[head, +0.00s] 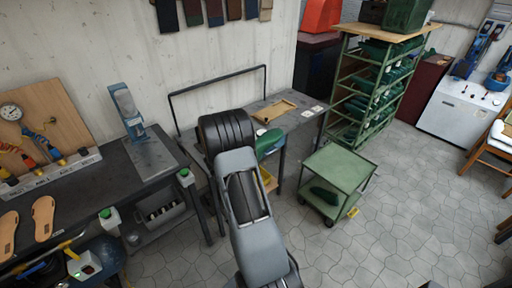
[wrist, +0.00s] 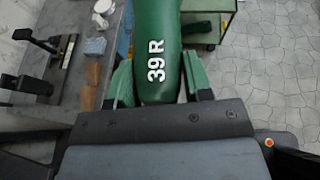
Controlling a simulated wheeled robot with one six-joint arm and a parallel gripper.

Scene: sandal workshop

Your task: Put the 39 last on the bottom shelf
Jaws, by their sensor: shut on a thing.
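My gripper (wrist: 160,82) is shut on a green last (wrist: 157,40) marked "39 R", with a green jaw on each side of it in the wrist view. In the head view part of the held last (head: 267,142) shows just right of my arm, near the right bench; my arm hides the rest and the jaws. A green two-tier trolley (head: 343,164) stands on the floor to the right. Its top shelf is bare. A dark green last (head: 324,195) lies on its bottom shelf. The trolley corner (wrist: 208,35) also shows at the top of the wrist view.
A tall green rack (head: 350,83) full of green lasts stands behind the trolley. The right bench (head: 302,121) carries a wooden tray (head: 274,111). A left bench (head: 157,177) holds tools. The tiled floor (head: 407,205) right of the trolley is clear.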

